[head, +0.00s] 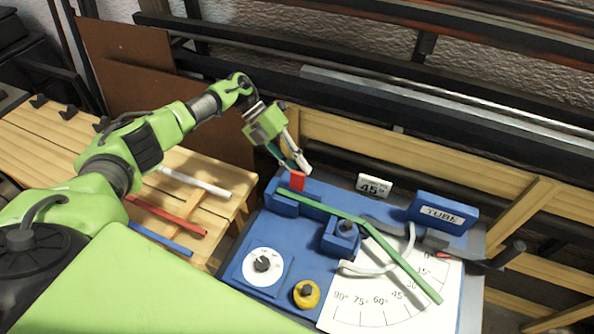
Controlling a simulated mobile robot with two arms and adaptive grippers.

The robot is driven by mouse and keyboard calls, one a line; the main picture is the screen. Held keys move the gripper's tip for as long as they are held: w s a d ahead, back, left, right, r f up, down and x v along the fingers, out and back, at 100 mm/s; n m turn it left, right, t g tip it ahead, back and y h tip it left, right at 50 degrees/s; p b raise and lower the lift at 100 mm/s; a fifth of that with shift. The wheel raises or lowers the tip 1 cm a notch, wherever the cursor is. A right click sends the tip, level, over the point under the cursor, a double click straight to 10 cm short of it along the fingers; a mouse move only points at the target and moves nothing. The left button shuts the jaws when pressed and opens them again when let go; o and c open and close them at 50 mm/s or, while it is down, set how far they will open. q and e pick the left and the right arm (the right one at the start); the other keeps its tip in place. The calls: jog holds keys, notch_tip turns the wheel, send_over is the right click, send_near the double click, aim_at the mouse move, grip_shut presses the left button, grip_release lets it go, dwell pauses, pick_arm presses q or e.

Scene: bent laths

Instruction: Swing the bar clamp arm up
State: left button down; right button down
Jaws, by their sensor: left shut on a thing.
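The bar clamp arm (297,181), a short red upright piece, stands at the back left end of the blue bending device (300,248). A green lath (400,262) starts beside it, runs right past a blue block with a dark knob (346,228), and bends toward the front right over the angle scale. My left gripper (298,165) comes down from the upper left, with its fingertips at the top of the red arm, shut on it. The fingers partly hide the contact. My right gripper is not in view.
A white dial (262,264) and yellow knob (306,293) sit at the device's front. A "45°" sign (374,187), a "TUBE" block (442,213) and a dark lever handle (506,255) stand at back and right. White, red and blue laths lie on the wooden bench (50,150).

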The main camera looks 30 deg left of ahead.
pick_arm(q)
jog(key=shift+f, duration=0.1)
jog(key=c, duration=1.9)
grip_release()
jog(key=shift+d, duration=0.1)
jog(key=v, duration=1.2)
